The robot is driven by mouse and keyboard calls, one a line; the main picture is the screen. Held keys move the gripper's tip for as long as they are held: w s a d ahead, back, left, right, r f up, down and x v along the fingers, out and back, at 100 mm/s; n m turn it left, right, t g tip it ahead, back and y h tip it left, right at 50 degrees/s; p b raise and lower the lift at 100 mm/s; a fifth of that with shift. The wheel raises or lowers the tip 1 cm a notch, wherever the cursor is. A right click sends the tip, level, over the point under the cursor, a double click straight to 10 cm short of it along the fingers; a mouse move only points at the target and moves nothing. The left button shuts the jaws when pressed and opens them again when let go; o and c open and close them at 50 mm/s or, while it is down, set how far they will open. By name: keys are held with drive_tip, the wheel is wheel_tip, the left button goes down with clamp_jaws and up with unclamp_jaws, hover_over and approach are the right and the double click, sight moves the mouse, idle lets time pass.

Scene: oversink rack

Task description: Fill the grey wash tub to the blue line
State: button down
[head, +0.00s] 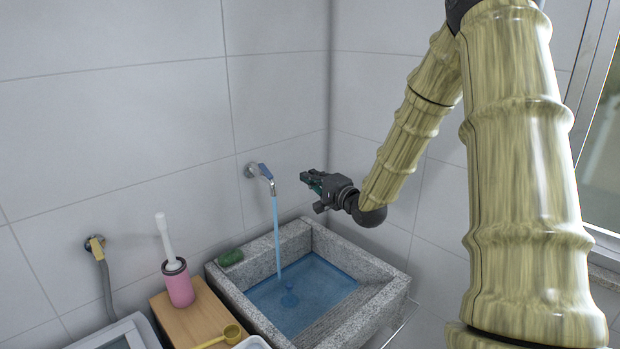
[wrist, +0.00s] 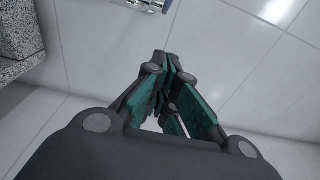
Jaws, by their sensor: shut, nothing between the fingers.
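The grey stone wash tub (head: 320,321) stands in the corner with blue water (head: 300,293) in it. The tap (head: 262,172) on the left wall is running, and a blue stream (head: 277,235) falls into the tub. I cannot make out a blue line on the tub. My gripper (head: 306,179) is shut and empty, above the tub and just right of the tap. In the wrist view, the fingers (wrist: 166,66) meet at the tips, the tap (wrist: 150,4) shows at the top edge, and a speckled stone edge (wrist: 20,45) shows at the left.
A green sponge (head: 230,258) lies on the tub's back left rim. A pink holder (head: 179,285) with a white-handled brush and a yellow scoop (head: 222,337) are on a wooden stand (head: 200,318). A second tap with a hose (head: 97,247) is at left. A window (head: 600,150) is at right.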

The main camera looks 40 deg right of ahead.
sight(265, 171)
drive_tip(key=w+a+p, duration=0.3)
drive_tip(key=w+a, duration=0.1)
drive_tip(key=w, duration=0.4)
drive_tip(key=shift+w+f+p, duration=0.2)
drive_tip(key=shift+f+p, duration=0.1)
drive_tip(key=shift+f, duration=0.05)
